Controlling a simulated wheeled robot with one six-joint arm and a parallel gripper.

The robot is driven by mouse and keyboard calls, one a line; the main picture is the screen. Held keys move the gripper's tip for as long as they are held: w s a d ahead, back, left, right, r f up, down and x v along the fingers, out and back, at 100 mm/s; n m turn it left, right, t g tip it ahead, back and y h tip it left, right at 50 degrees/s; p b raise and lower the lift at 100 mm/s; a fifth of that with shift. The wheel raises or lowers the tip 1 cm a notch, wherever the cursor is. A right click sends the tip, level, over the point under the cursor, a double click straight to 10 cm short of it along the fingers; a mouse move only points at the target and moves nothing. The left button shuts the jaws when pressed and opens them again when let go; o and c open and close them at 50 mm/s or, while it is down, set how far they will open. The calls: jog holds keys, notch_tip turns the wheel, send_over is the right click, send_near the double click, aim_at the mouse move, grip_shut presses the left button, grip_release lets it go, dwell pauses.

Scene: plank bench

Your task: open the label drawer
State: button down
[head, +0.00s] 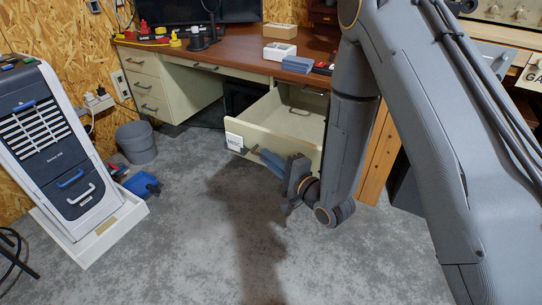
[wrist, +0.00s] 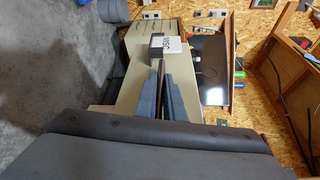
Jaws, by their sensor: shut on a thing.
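The label drawer (head: 262,118) is a cream desk drawer, pulled well out of the desk's right pedestal. Its inside shows in the head view and looks empty. A white label reading MISC (head: 234,141) is on its front, and also shows in the wrist view (wrist: 172,44). My gripper (head: 262,155) is at the drawer front, right beside the label, shut on the drawer's handle. In the wrist view the fingers (wrist: 160,72) reach up to the front just below the label. The handle is mostly hidden by the fingers.
The wood-topped desk (head: 225,55) carries a monitor, a cardboard box (head: 280,31) and small tools. The floor before the drawer is clear.

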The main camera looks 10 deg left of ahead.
jog(key=shift+d+f, duration=0.1)
jog(key=shift+f, duration=0.05)
jog(key=c, duration=2)
grip_release()
jog(key=shift+o, duration=0.7)
jog(key=v, duration=0.7)
jog(key=shift+s+d+p, duration=0.25)
jog(key=shift+s+p, duration=0.05)
jog(key=shift+p, duration=0.05)
jog(key=shift+s, duration=0.1)
